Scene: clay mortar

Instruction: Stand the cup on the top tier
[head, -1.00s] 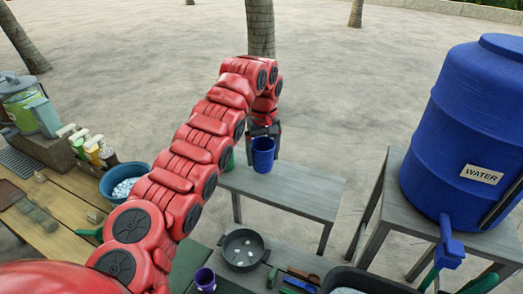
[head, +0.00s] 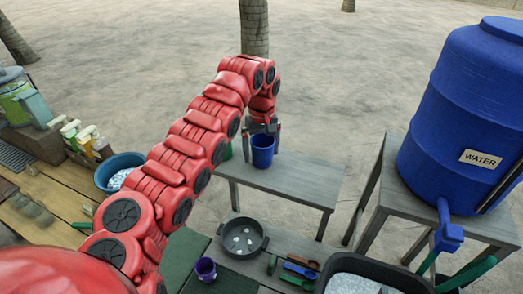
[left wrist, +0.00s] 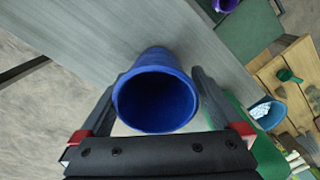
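The blue cup (head: 263,152) stands upright on the grey top tier (head: 300,180) of the bench, near its back left edge. In the left wrist view, the cup (left wrist: 155,100) shows its open rim towards the camera, with the tier surface (left wrist: 130,30) beyond it. My left gripper (head: 263,130) is at the cup from behind and above. Its fingers are spread on either side of the cup, with a slim gap on the right in the wrist view. My right gripper is not in view.
A purple cup (head: 205,269), a dark pan (head: 243,237) and several tools stand lower down in front. A large blue water barrel (head: 465,120) is at the right. A blue basin (head: 120,172) is at the left. The tier right of the cup is clear.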

